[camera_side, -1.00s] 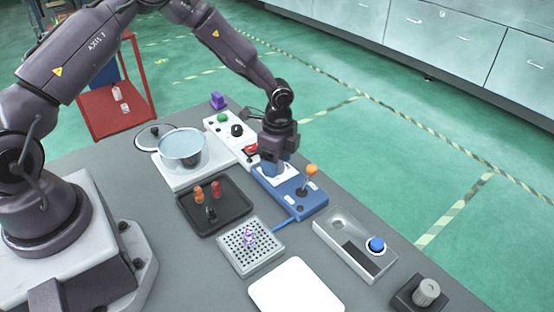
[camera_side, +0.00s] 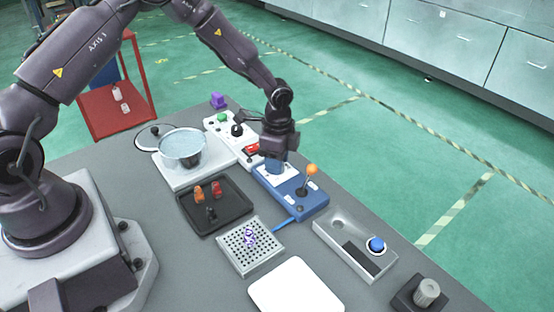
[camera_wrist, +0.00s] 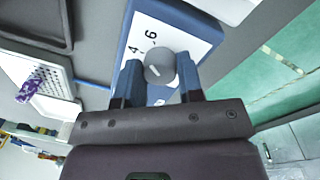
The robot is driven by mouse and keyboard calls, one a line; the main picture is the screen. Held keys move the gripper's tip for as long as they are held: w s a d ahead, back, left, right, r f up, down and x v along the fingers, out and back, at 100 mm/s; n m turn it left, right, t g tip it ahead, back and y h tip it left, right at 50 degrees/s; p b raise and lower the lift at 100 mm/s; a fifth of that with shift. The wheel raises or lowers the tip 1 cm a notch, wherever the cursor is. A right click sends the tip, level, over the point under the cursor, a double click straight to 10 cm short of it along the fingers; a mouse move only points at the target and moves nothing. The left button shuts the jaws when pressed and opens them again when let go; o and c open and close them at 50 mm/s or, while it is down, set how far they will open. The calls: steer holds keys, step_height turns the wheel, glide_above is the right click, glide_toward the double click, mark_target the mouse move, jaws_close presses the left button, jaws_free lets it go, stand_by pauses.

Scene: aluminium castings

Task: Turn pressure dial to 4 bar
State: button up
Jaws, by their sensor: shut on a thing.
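The pressure dial is a round grey knob (camera_wrist: 158,68) with a pale pointer line, on a white scale plate (camera_wrist: 145,32). The plate shows a 4 and a 6 near the knob. It sits on a blue box (camera_side: 300,205), which also carries an orange-topped lever (camera_side: 311,171). My gripper (camera_wrist: 160,80) has one finger on each side of the knob and is shut on it. In the side view my gripper (camera_side: 275,168) points down over the blue box and hides the knob. I cannot read exactly which number the pointer faces.
A white panel (camera_side: 222,138) with a green button and black knob stands behind the blue box. A black tray (camera_side: 233,222) and a perforated grey block (camera_side: 236,258) lie to the left. A grey box (camera_side: 335,240) with a blue button lies at front right.

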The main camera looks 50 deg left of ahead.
steer(key=n, duration=0.4)
steer(key=shift+n, duration=2.1)
steer(key=o, duration=0.9)
steer(key=r, duration=1.3)
steer(key=shift+a, duration=0.3)
